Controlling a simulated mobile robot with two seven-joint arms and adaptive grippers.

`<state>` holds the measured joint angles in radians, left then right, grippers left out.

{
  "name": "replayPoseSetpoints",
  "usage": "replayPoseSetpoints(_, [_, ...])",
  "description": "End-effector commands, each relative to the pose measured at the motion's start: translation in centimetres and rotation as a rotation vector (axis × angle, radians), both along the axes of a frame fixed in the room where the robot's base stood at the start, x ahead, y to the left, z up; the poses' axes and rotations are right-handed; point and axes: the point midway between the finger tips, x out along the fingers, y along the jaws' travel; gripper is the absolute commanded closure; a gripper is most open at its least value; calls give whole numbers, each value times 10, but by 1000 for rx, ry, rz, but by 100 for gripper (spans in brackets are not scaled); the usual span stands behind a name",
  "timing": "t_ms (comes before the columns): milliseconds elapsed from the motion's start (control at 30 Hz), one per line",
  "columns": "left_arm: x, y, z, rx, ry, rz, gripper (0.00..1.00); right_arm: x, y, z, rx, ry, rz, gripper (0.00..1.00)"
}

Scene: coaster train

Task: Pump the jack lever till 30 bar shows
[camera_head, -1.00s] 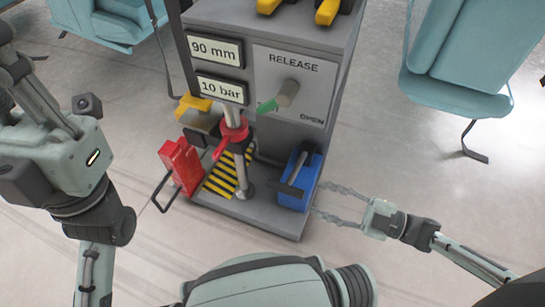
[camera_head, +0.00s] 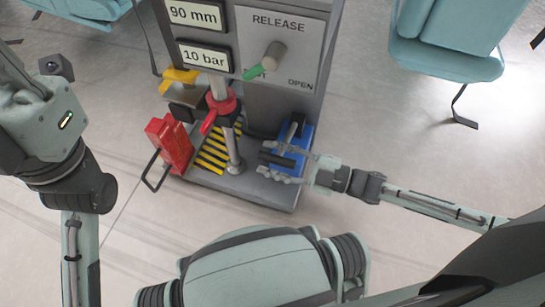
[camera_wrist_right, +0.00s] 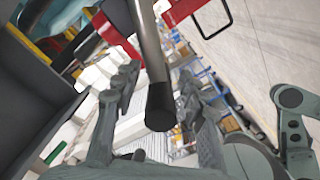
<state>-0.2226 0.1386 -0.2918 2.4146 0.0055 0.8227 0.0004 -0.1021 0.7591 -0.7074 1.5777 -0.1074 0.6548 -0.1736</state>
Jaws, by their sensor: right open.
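The blue jack (camera_head: 299,150) stands at the right of the grey stand's base. Its lever (camera_head: 277,160) ends in a black grip, which also shows in the wrist view (camera_wrist_right: 160,108) at the end of a metal bar. My right gripper (camera_head: 276,164) is open, with its fingers on either side of the grip; contact cannot be told. In the wrist view its fingers (camera_wrist_right: 163,95) flank the grip. The lower display (camera_head: 204,57) reads 10 bar. The upper display (camera_head: 194,14) reads 90 mm. My left gripper is out of view.
The release knob (camera_head: 272,56) has a green tip pointing lower left, away from OPEN. A red clamp (camera_head: 219,107) sits on the post. A red box with a black handle (camera_head: 170,145) stands at the left. Teal seats (camera_head: 458,35) stand at the right; the front floor is clear.

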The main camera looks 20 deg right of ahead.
Motion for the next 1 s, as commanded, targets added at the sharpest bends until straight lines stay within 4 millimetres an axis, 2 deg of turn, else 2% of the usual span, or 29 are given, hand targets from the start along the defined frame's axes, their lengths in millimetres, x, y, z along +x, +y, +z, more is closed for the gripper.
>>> replayPoseSetpoints(233, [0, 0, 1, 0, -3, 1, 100, 1, 1, 0, 1, 0, 1, 60])
replayPoseSetpoints(567, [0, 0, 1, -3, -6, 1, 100, 0, 1, 0, 1, 0, 1, 100])
replayPoseSetpoints(867, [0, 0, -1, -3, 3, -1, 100, 0, 1, 0, 1, -2, 0, 100])
replayPoseSetpoints(1000, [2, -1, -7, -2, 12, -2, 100, -4, 4, -13, -26, -43, -2, 100])
